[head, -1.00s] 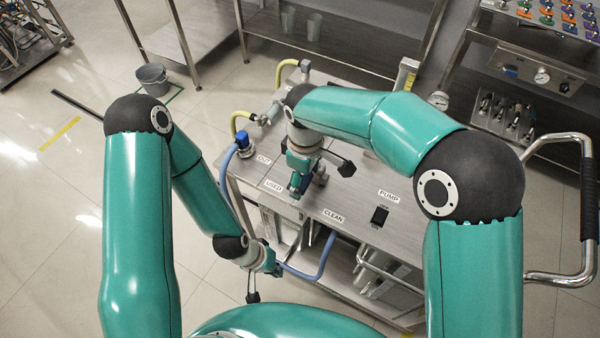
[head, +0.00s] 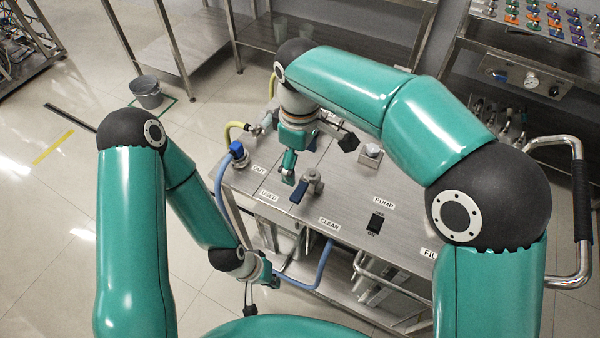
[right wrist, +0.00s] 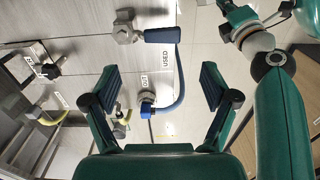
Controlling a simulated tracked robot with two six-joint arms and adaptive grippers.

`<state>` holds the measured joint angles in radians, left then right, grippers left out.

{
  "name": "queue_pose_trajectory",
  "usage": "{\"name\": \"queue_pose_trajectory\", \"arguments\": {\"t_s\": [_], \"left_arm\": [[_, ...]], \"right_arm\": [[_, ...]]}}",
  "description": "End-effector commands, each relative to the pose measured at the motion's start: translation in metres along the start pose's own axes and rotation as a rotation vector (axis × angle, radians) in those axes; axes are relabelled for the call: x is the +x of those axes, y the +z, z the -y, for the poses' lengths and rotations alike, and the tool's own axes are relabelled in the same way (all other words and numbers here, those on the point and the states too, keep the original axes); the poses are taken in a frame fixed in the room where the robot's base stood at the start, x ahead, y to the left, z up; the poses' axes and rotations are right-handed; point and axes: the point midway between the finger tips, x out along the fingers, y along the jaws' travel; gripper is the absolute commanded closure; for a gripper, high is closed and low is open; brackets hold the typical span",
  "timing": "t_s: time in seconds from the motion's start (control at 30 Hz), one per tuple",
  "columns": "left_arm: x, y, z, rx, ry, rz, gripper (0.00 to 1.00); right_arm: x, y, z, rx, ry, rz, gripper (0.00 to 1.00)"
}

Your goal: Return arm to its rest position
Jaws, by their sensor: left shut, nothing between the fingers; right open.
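My right arm (head: 350,90) arches over the steel skid top (head: 345,215). Its gripper (head: 288,172) hangs open and empty above the skid, just left of a valve with a blue handle (head: 299,191). In the right wrist view the two fingers of the right gripper (right wrist: 158,88) are spread wide, and the blue-handled valve (right wrist: 160,36) lies ahead of them, apart from both. My left arm (head: 205,210) hangs down at the skid's left front side. Its gripper (head: 272,279) is shut and empty, close to a blue hose. Its fingertips are small in the picture.
The blue hose (head: 318,270) loops at the skid's front. A blue-capped fitting (head: 238,152) and yellow hose (head: 236,127) stand at the left corner. A pump switch (head: 375,223) and a grab rail (head: 580,215) are to the right. A bucket (head: 146,92) stands on open floor.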

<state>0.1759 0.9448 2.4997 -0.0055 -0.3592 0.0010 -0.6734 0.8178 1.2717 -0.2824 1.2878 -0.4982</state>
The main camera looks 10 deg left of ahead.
Motion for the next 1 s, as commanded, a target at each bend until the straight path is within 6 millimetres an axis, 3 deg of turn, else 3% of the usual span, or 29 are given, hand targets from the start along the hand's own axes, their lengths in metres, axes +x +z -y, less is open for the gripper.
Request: {"name": "queue_pose_trajectory", "arguments": {"t_s": [0.2, 0.77, 1.0], "left_arm": [[0.0, 0.0, 0.0, 0.0, 0.0, 0.0, 1.0], [-0.001, 0.0, 0.0, 0.0, 0.0, 0.0, 1.0], [-0.032, 0.0, -0.011, 0.0, 0.0, 0.0, 1.0]], "right_arm": [[-0.021, 0.0, -0.001, 0.0, -0.001, -0.001, 0.15], [-0.024, 0.0, -0.001, 0.0, -0.001, 0.0, 0.15], [-0.057, 0.0, -0.001, 0.0, -0.001, 0.0, 0.15]]}}
